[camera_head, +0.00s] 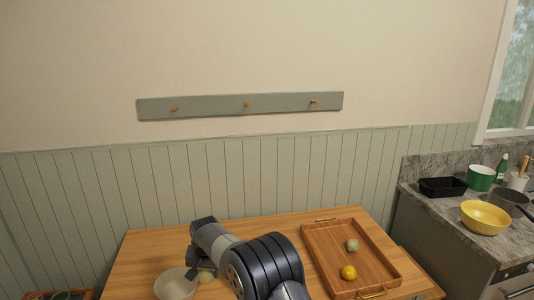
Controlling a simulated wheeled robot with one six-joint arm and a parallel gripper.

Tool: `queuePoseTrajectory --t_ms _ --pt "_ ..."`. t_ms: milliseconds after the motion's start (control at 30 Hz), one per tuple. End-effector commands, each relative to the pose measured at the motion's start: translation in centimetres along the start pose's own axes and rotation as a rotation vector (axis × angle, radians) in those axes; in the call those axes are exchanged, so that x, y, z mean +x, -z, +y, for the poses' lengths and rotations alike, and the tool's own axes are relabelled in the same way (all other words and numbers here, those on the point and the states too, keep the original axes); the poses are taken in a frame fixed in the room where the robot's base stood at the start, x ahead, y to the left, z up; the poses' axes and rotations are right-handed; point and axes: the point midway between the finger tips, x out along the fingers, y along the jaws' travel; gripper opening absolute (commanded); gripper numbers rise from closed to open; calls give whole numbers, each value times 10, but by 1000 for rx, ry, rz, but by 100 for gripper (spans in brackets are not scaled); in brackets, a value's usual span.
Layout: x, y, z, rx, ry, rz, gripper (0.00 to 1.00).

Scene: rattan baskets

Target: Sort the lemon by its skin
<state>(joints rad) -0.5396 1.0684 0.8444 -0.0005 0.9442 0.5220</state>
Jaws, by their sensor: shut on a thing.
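My gripper (193,272) points down over the table's left part, just right of a cream bowl (174,285). A pale yellow-green rounded thing (207,277) shows at the gripper, partly hidden by my arm; my gripper is shut on it. Whether it is the lemon, and what its skin looks like, is too small to tell. A bright yellow round fruit (348,272), lemon-like, lies in the front of the wooden tray (318,254). A pale grey-green round thing (352,245) lies behind it in the tray.
The wooden table (148,250) is bare at its back left. A counter (448,213) to the right holds a yellow bowl (485,217), a black container (442,187), a green pot (481,178) and a dark pan (511,203). A peg rail (240,105) hangs on the wall.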

Motion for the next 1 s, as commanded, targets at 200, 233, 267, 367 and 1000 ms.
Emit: queuePoseTrajectory --t_ms 200,233,267,367,1000 --pt "6 14 -30 -1 2 1 23" --pt "6 16 -34 -2 2 1 23" --pt "7 17 -38 -2 1 0 23" --pt "10 22 -48 0 2 1 23" --pt "18 41 -87 0 2 2 23"
